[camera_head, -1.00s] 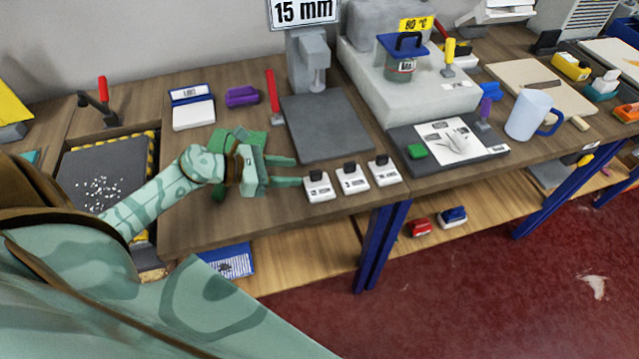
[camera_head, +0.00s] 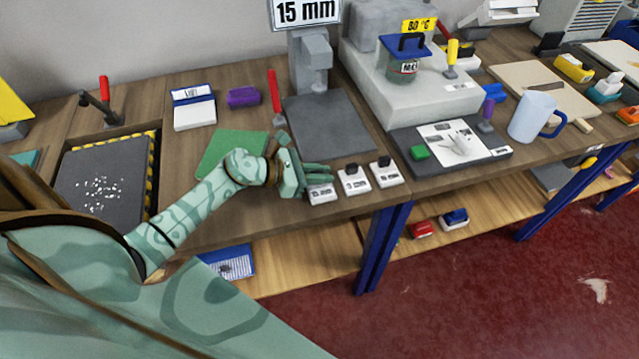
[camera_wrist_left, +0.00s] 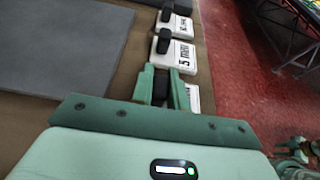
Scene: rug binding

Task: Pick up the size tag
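Three white size tags with black grips stand in a row at the bench's front edge: the left one (camera_head: 321,194), the middle one (camera_head: 354,181) and the right one (camera_head: 386,172). The middle tag (camera_wrist_left: 177,53) shows a "5 mm" marking in the left wrist view. My left gripper (camera_head: 318,176) is at the left tag, its fingers on both sides of the black grip (camera_wrist_left: 160,87). The grip fills the gap between the fingers, and the tag seems to rest on the bench. The fingers hide most of this tag.
A grey plate (camera_head: 328,122) lies behind the tags under a "15 mm" sign (camera_head: 306,11). A green mat (camera_head: 226,146) lies behind my left arm. A dark board (camera_head: 450,146) with a green block is to the right. The bench's front edge is close.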

